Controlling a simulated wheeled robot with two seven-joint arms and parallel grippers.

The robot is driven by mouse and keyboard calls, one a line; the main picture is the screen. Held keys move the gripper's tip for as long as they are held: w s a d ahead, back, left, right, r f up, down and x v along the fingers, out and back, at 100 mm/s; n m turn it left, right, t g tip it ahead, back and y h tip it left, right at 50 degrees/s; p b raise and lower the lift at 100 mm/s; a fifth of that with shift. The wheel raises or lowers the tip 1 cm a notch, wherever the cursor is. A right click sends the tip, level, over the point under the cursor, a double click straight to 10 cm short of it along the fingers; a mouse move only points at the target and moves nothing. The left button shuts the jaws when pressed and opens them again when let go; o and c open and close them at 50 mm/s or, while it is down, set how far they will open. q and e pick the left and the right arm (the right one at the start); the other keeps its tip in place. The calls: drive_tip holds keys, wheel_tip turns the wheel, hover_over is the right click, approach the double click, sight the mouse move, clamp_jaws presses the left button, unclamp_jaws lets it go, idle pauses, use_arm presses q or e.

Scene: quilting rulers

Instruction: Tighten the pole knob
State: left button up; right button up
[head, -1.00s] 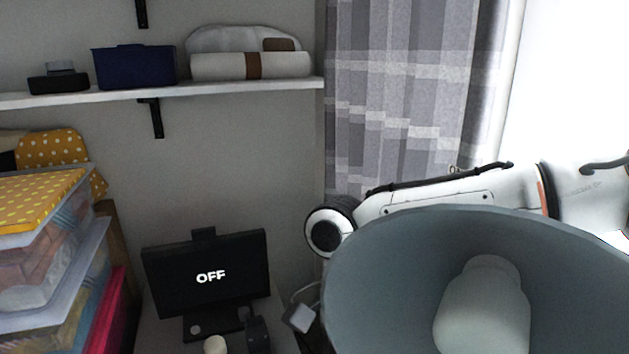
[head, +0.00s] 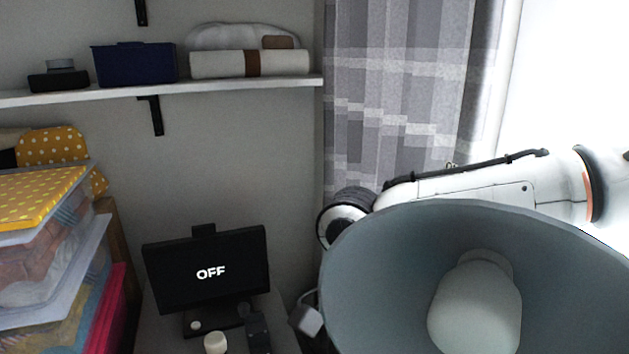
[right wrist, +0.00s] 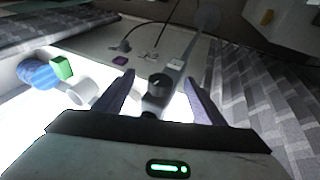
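In the right wrist view a dark round knob (right wrist: 158,81) sits on a grey bracket at the lower end of a grey pole (right wrist: 178,58). My right gripper (right wrist: 159,77) is open, with one finger on each side of the knob in the picture. I cannot tell whether the fingers touch it or how far off it is. In the head view a large grey lamp shade (head: 385,270) with a white bulb (head: 475,310) hides my right gripper and the knob; only my right arm shows behind it. My left gripper is not in view.
A black screen reading OFF (head: 208,270) stands left of the shade. Stacked boxes (head: 50,260) fill the left edge under a wall shelf (head: 250,87). A plaid curtain (head: 400,90) hangs behind my right arm. A blue roll (right wrist: 38,73) lies at left in the wrist view.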

drive_tip(key=shift+s+f, duration=0.1)
drive_tip(key=shift+f, duration=0.1)
drive_tip(key=v, duration=0.7)
drive_tip(key=shift+r, duration=0.1)
